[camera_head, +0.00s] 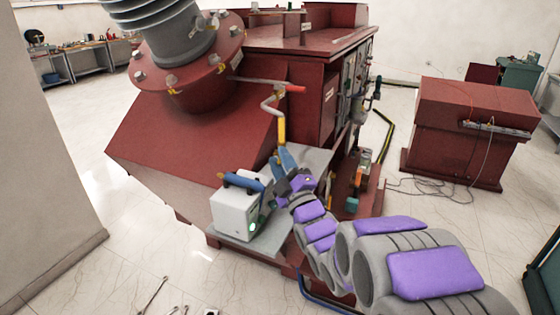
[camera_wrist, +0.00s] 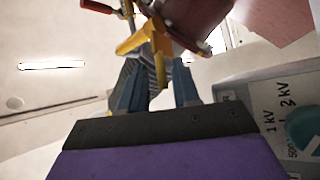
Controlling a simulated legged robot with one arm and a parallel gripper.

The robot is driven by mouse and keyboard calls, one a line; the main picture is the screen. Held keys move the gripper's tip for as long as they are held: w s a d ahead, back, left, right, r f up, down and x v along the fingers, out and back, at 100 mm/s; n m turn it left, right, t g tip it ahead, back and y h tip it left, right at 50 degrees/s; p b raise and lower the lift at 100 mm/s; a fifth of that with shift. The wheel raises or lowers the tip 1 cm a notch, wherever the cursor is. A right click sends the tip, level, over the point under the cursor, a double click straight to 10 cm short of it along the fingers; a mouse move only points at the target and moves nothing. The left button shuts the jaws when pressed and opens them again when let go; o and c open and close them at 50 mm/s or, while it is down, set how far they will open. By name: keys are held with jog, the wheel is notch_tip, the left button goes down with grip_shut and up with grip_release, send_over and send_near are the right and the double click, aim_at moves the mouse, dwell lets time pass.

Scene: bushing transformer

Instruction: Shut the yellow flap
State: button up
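A yellow lever-like part (camera_head: 281,130), which appears to be the yellow flap, hangs below a grey bent pipe on the side of the dark red transformer (camera_head: 200,145). In the wrist view the yellow part (camera_wrist: 150,42) is bent, with one arm pointing left and one pointing down. My gripper (camera_head: 284,157) is just below it. In the wrist view my gripper's two blue fingers (camera_wrist: 157,85) are apart, with the yellow part's lower end above and between them. I cannot tell whether they touch it.
A red-handled lever (camera_head: 292,88) is above the yellow part and also shows in the wrist view (camera_wrist: 97,6). A white box with a blue handle (camera_head: 235,212) stands on a grey shelf (camera_head: 268,240) left of my arm. A red cabinet (camera_head: 470,130) stands at right.

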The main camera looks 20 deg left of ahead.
jog(key=c, duration=0.3)
jog(key=shift+a, duration=0.25)
grip_shut()
jog(key=shift+d+n+g+y, duration=0.2)
jog(key=shift+n+g+y, duration=0.1)
jog(key=shift+w+d+f+n+g+y+p, duration=0.1)
jog(key=shift+w+d+n+g+y+p, duration=0.35)
jog(key=shift+w+n+g+y+p, duration=2.05)
jog(key=shift+s+d+n+g+h+p, duration=0.1)
jog(key=shift+s+d+n+g+h, duration=0.85)
jog(key=shift+g, duration=3.5)
jog(key=shift+w+a+f+n+g+y+p, duration=0.1)
jog(key=shift+w+n+g+y+p, duration=1.05)
jog(key=shift+n+g, duration=1.7)
jog(key=shift+w+r+g+h+p, duration=0.15)
jog(key=shift+g+h, duration=0.1)
jog(key=shift+g, duration=0.7)
jog(key=shift+w+f+g+h+p, duration=0.15)
jog(key=shift+g+h, duration=0.1)
jog(key=shift+g, duration=0.7)
jog(key=shift+o, duration=1.9)
grip_release()
jog(key=shift+a+r, duration=0.1)
